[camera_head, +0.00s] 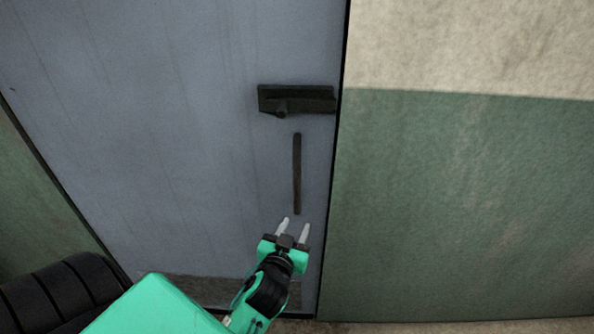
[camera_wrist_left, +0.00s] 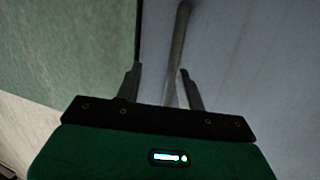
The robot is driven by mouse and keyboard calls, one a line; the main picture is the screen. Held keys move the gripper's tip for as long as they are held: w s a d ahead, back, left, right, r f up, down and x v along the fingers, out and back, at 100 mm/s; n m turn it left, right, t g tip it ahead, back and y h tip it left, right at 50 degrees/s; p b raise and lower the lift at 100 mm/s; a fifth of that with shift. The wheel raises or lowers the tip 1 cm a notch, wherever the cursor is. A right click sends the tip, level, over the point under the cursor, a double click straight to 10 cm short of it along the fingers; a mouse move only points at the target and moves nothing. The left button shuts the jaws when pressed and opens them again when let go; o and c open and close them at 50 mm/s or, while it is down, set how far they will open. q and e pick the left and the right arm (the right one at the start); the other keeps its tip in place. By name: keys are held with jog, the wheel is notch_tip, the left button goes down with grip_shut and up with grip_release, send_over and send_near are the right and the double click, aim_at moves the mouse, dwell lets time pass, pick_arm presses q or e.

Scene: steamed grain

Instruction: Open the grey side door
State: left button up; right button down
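The grey side door (camera_head: 190,130) fills the left and middle of the head view and looks shut in its frame. A dark upright bar handle (camera_head: 297,172) is on it near its right edge. A dark latch box (camera_head: 297,100) sits above the bar. My left gripper (camera_head: 295,226) is open just below the bar's lower end, fingers pointing up at the door. In the left wrist view, the bar (camera_wrist_left: 178,45) shows between the spread fingers of my left gripper (camera_wrist_left: 160,70), closer to the right finger. Whether it touches is unclear. My right gripper is not in view.
A green and beige wall (camera_head: 460,190) stands right of the door, past a dark gap. A green wall (camera_head: 35,205) is at the left. A black ribbed rounded thing (camera_head: 62,292) sits at the lower left. Floor (camera_head: 440,327) shows along the bottom.

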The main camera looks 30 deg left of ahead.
pick_arm(q)
jog(key=n+t+y, duration=0.1)
send_near(296, 172)
jog(key=v, duration=0.3)
jog(key=p+x, duration=0.4)
jog(key=x, duration=0.9)
jog(key=shift+p, duration=0.4)
jog(key=shift+w+a+f, duration=0.15)
jog(key=shift+w+a, duration=0.1)
jog(key=shift+w, duration=0.25)
grip_shut()
